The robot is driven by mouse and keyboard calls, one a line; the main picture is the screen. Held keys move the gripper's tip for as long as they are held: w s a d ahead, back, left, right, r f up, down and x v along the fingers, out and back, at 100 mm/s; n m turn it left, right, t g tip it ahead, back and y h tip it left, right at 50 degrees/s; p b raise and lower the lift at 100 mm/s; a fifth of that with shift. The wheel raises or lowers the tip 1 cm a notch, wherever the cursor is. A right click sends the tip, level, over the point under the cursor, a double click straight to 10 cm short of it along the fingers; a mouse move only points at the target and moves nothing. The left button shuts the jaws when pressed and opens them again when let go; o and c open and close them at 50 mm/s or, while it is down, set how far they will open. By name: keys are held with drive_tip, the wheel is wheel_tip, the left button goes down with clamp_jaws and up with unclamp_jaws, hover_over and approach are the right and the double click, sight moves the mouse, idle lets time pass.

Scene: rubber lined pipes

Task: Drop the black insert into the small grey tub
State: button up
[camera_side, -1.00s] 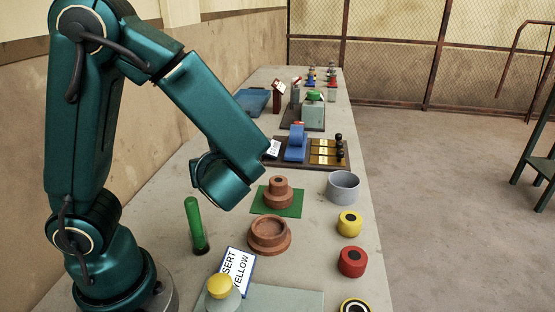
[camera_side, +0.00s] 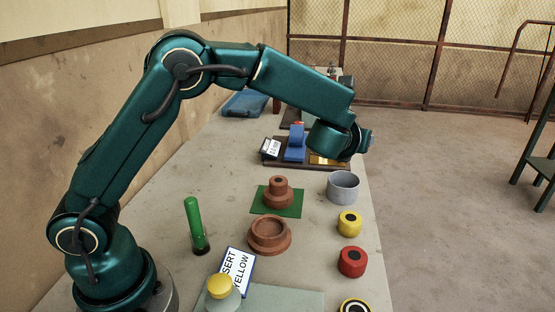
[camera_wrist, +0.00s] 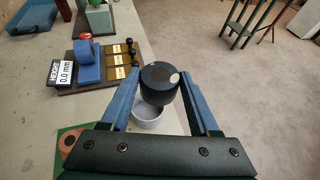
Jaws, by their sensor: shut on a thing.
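My gripper (camera_wrist: 160,84) is shut on the black insert (camera_wrist: 160,88), a dark round piece with a pale spot on its edge, seen between the blue fingers in the wrist view. In the side view my gripper (camera_side: 369,140) is high, above and slightly right of the small grey tub (camera_side: 343,187); the insert cannot be made out there. The tub is round and open-topped, standing near the table's right edge. In the wrist view the tub (camera_wrist: 148,122) shows behind and below the insert, partly covered by it.
A yellow ring (camera_side: 349,223) and a red ring (camera_side: 352,262) stand in front of the tub. Brown stepped parts (camera_side: 278,193) lie to its left, one on a green mat. A board with a blue gauge (camera_side: 296,145) lies behind. A green bottle (camera_side: 196,225) stands further left.

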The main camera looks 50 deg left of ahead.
drive_tip(key=shift+w+a+r, duration=0.15)
drive_tip(key=shift+w+a, duration=0.05)
drive_tip(key=shift+w, duration=0.9)
drive_tip(key=shift+w+a+f, duration=0.1)
drive_tip(key=shift+a+f, duration=0.2)
drive_tip(key=shift+f, duration=0.1)
drive_tip(key=shift+a+f, duration=0.15)
drive_tip(key=shift+f, duration=2.95)
drive_tip(key=o, duration=1.5)
drive_tip(key=shift+c, duration=0.2)
